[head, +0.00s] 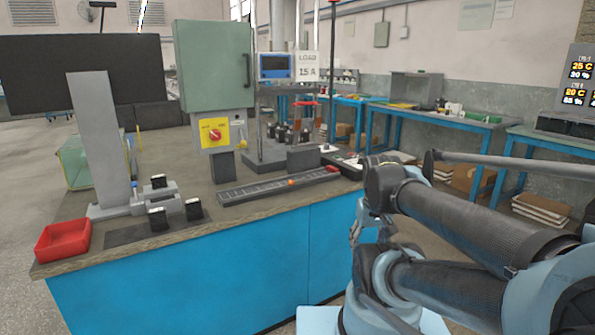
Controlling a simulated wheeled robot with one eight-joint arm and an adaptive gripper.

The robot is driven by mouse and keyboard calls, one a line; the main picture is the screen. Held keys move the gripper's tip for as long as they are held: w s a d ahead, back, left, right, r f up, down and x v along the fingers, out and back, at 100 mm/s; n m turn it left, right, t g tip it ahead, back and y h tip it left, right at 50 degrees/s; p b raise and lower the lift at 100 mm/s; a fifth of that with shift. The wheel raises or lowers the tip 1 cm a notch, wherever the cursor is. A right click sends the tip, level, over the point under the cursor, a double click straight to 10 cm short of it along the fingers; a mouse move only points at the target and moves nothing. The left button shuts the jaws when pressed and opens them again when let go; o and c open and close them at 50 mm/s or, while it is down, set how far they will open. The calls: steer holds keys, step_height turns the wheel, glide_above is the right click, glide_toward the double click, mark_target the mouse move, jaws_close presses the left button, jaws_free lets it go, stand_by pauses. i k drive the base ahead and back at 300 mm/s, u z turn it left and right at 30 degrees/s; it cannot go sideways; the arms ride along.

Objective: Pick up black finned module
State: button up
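Several small black blocks with pale faces sit at the left of the blue bench: one on the dark mat (158,219), one to its right (193,209), and one behind on a grey fixture (159,181). A dark grey block (303,159) stands near the middle of the bench. Fins are too small to make out, so I cannot tell which is the black finned module. My gripper (355,234) appears to hang below my arm's front joint, off the right end of the bench and apart from all the blocks. Its fingers are partly hidden and too small to read.
A red tray (63,241) sits at the bench's front left corner. A grey upright plate (98,140), a green cabinet (213,66) with a red knob and a long dark rail (265,190) stand on the bench. Blue tables (440,117) line the right wall.

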mark_target(158, 181)
steer(key=u, duration=1.1)
steer(key=i, duration=0.85)
steer(key=z, duration=0.5)
